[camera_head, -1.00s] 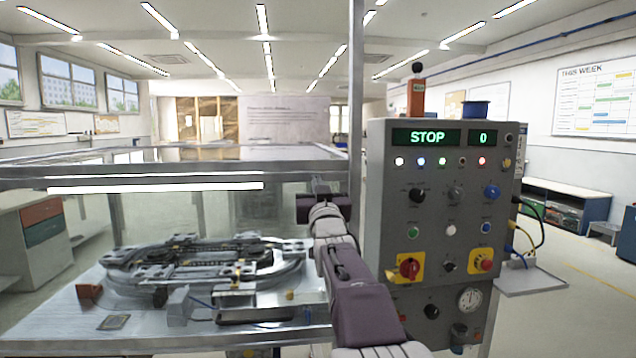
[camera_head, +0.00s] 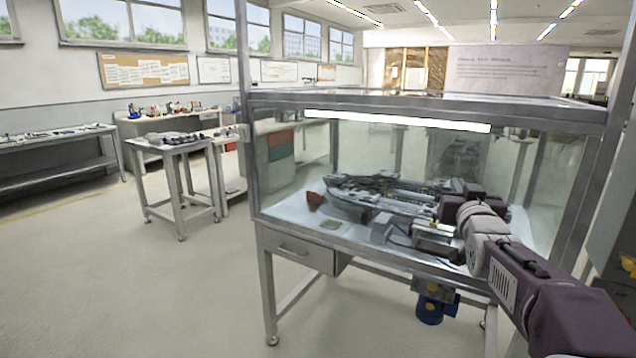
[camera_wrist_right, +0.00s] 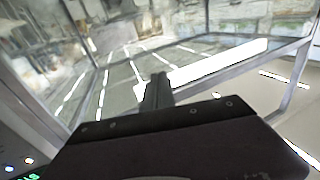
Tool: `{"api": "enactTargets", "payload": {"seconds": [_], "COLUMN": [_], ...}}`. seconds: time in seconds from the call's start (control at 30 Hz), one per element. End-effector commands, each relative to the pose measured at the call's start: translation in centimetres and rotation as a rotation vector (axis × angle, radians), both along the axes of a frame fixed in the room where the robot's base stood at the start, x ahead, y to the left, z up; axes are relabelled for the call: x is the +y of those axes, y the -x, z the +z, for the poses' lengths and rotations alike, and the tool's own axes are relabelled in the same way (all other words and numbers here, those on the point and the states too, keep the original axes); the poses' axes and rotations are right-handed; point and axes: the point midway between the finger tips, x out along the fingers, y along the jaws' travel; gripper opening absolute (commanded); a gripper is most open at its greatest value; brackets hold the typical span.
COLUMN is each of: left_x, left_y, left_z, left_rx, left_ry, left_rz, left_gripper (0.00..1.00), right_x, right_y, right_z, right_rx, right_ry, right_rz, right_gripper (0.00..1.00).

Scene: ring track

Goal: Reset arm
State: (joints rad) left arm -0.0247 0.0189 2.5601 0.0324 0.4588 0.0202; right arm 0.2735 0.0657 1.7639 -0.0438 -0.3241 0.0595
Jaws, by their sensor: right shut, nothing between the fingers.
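My right arm reaches in from the lower right of the head view, in front of the glass case. My right gripper (camera_head: 458,188) is at its far end, partly hidden by my own wrist. In the right wrist view my right gripper (camera_wrist_right: 158,90) shows its fingers together, with nothing between them. The ring track (camera_head: 375,188) lies inside the glass case, behind and left of the gripper in the picture. My left gripper is not in view.
The metal-framed glass case (camera_head: 400,104) stands on a steel table with a drawer (camera_head: 298,249). A small steel table (camera_head: 170,150) and a long bench (camera_head: 60,140) stand to the left. The floor (camera_head: 130,290) at front left is clear.

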Motion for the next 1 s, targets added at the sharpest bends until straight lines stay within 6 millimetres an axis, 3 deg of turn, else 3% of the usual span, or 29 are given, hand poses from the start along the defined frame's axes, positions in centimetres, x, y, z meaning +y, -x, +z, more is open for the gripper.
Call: {"api": "enactTargets", "payload": {"seconds": [0.03, 0.17, 0.3, 0.4, 0.5, 0.6, 0.77, 0.83, 1.0], "left_x": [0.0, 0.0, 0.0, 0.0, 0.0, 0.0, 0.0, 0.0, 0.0], "left_y": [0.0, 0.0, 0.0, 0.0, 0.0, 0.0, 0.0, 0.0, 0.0], "left_z": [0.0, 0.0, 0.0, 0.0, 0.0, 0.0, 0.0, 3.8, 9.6], "left_rx": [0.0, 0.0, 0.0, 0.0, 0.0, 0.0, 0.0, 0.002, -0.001], "left_ry": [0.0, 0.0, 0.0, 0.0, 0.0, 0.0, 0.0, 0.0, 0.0], "left_rz": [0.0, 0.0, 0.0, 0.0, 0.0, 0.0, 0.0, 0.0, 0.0], "left_gripper": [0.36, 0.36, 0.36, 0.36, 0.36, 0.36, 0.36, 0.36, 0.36], "right_x": [2.6, 8.3, 12.8, 14.5, 15.3, 15.3, 15.3, 15.3, 15.3], "right_y": [-0.2, 1.6, 7.1, 12.3, 17.4, 22.3, 30.1, 30.3, 30.2], "right_z": [-3.9, -14.6, -25.5, -31.5, -35.8, -38.9, -41.9, -38.0, -32.3], "right_rx": [0.095, 0.376, 0.699, 0.911, 1.093, 1.254, 1.514, 1.528, 1.525], "right_ry": [-0.026, -0.084, -0.125, -0.143, -0.161, -0.182, -0.217, -0.217, -0.217], "right_rz": [0.046, 0.138, 0.208, 0.233, 0.239, 0.23, 0.213, 0.214, 0.214], "right_gripper": [0.0, 0.0, 0.0, 0.0, 0.0, 0.0, 0.0, 0.0, 0.0]}}
